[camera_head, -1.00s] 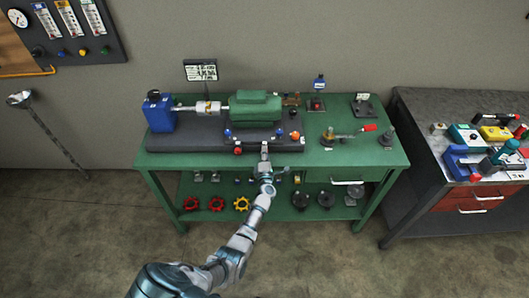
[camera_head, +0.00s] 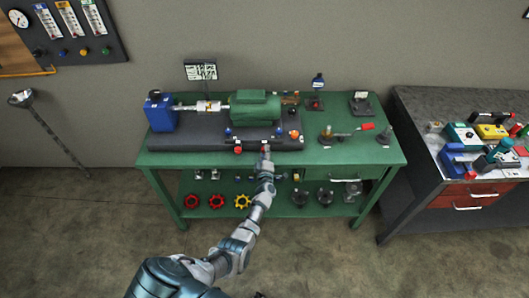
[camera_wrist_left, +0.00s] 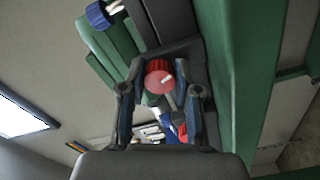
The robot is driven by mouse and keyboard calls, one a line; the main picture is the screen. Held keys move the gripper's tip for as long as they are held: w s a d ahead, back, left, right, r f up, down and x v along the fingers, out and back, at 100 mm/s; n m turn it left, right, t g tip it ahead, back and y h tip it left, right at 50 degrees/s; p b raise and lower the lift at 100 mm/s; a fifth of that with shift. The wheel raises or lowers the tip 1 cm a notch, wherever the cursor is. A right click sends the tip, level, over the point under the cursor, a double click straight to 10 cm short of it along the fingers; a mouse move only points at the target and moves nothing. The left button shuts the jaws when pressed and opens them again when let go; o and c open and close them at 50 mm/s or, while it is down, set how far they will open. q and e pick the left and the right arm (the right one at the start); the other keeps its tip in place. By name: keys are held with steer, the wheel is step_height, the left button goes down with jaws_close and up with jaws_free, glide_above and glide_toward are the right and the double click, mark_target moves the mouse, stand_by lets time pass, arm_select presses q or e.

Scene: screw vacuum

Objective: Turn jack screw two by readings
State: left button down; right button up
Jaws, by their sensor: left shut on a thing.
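My left gripper (camera_head: 265,148) is at the front edge of the dark machine base (camera_head: 185,143), below the green motor (camera_head: 255,108). In the left wrist view a red jack screw knob (camera_wrist_left: 159,77) with a white mark sits between its two fingers, and the gripper is shut on it. A second red knob (camera_head: 238,150) is just left of the gripper; a red knob also shows farther off in the wrist view (camera_wrist_left: 183,131). Blue knobs (camera_head: 228,131) (camera_head: 279,131) and an orange-red knob (camera_head: 294,134) are near the motor. A readings display (camera_head: 200,71) stands behind; its digits are too small to read.
The base rests on a green bench (camera_head: 350,155). A blue pump-like unit (camera_head: 160,112) is on its left end. A tool with a red handle (camera_head: 365,127) lies to the right. A dark cabinet (camera_head: 400,215) with tools stands at far right. Handwheels (camera_head: 242,201) are on the lower shelf.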

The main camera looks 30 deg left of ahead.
arm_select(q)
steer(key=shift+s+d+f, duration=0.1)
steer(key=shift+d+f, duration=0.2)
steer(key=shift+f, duration=0.2)
steer(key=c, duration=0.9)
jaws_free()
steer(key=shift+o, duration=0.4)
steer(key=shift+r, duration=0.25)
steer(key=v, duration=1.1)
steer(key=shift+s+d, duration=0.25)
steer(key=shift+s, duration=0.05)
steer(key=shift+a, duration=0.1)
